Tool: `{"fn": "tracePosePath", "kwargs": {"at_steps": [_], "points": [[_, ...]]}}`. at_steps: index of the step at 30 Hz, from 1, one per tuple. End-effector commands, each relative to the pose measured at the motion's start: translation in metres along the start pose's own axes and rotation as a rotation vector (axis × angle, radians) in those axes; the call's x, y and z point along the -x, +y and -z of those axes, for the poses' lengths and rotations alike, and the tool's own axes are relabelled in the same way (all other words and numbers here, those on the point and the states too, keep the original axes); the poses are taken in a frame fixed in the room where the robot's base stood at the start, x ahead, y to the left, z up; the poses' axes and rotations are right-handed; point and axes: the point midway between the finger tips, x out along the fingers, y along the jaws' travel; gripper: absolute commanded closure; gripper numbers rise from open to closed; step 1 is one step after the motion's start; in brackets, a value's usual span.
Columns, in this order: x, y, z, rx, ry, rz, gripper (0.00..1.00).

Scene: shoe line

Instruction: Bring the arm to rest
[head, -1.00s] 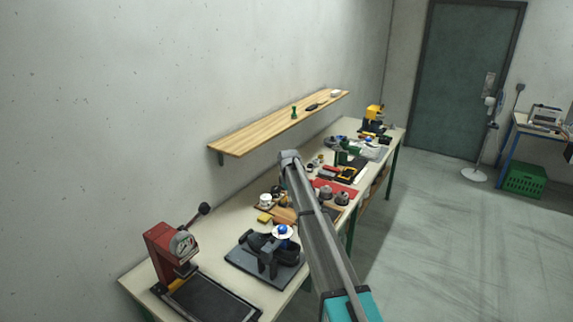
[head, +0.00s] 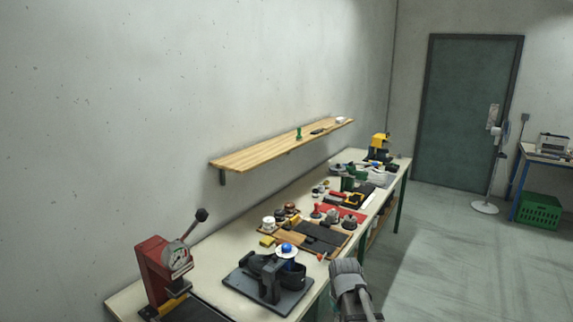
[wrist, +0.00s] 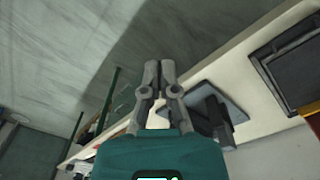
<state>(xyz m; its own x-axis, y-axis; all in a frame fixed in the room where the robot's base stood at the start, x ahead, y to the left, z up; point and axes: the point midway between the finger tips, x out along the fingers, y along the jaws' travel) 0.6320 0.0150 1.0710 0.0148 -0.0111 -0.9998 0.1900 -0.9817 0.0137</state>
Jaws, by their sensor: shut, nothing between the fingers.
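My gripper (wrist: 159,72) shows in the wrist view with its two grey fingers close together, shut and empty. Behind the fingers, the wrist view shows grey floor and the edge of the workbench (wrist: 238,75). In the head view, part of my arm shows at the bottom, in front of the bench's near long edge; the fingers cannot be made out there. The long pale workbench (head: 213,258) runs along the wall.
A red press (head: 160,268) with a gauge and a dark fixture (head: 268,290) with a blue-and-white knob stand at the bench's near end. Several tools and trays lie farther along. A wooden shelf (head: 255,152) hangs above. The floor (head: 440,270) right of the bench is clear.

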Motion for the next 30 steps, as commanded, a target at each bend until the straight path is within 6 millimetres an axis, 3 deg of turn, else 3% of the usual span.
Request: {"fn": "tracePosePath", "kwargs": {"at_steps": [1,3,9,30], "points": [[-0.016,-0.002,-0.032,-0.040,-0.003,0.002,1.00],[-0.024,-0.002,-0.055,-0.089,-0.006,0.005,1.00],[-0.036,-0.003,-0.092,-0.177,-0.013,0.010,1.00],[-0.036,-0.003,-0.096,-0.192,-0.014,0.011,1.00]]}}
